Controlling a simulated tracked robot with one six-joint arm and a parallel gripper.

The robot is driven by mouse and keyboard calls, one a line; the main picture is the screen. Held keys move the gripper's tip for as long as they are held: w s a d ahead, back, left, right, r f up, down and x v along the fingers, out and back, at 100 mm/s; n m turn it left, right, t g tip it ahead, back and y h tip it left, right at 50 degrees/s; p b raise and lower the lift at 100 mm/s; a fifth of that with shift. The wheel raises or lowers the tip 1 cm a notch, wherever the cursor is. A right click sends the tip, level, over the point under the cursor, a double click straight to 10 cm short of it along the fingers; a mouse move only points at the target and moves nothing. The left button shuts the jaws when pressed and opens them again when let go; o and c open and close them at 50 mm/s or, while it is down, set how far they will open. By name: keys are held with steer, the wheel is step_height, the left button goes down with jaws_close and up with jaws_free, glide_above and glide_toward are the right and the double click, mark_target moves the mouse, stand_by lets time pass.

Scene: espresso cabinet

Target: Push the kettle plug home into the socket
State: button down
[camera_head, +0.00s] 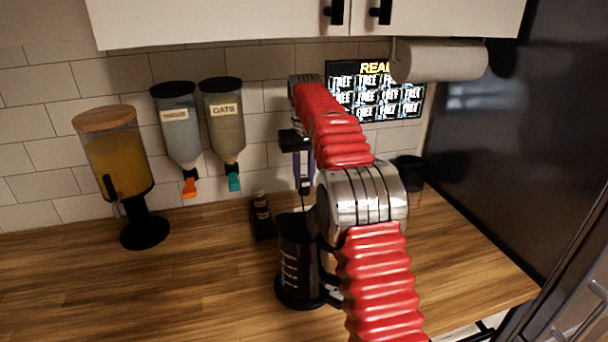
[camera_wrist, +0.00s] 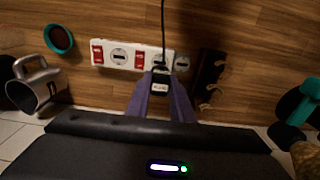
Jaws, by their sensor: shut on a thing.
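My gripper (camera_head: 303,183) reaches down behind the black kettle (camera_head: 293,262) in the head view. In the wrist view, its two purple fingers (camera_wrist: 160,86) are shut on the black kettle plug (camera_wrist: 160,77), which has a pale label and a thin dark cord (camera_wrist: 163,25) running up the picture. The white socket strip (camera_wrist: 125,55) with red switches and round sockets lies on the wood just beyond the plug. The plug overlaps the strip's near edge, below one round socket (camera_wrist: 158,60). I cannot tell whether its pins touch the socket. The kettle hides the strip in the head view.
In the wrist view, a metal jug (camera_wrist: 40,88) and a teal-rimmed cup (camera_wrist: 59,39) stand left, and a dark object with pale hooks (camera_wrist: 209,75) is close right of the strip. Dispensers (camera_head: 178,125) hang at the tiled wall. The counter's left (camera_head: 80,290) is clear.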

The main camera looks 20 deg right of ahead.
mark_target(304, 189)
steer(key=shift+f, duration=2.05)
steer(key=shift+s+f, duration=0.1)
steer(key=shift+f, duration=1.55)
stand_by(0.4)
steer(key=c, duration=1.5)
jaws_free()
steer(key=shift+r, duration=0.1)
steer(key=shift+r, duration=0.1)
step_height(304, 189, up, 12)
steer(key=shift+r, duration=0.7)
steer(key=shift+a, duration=0.1)
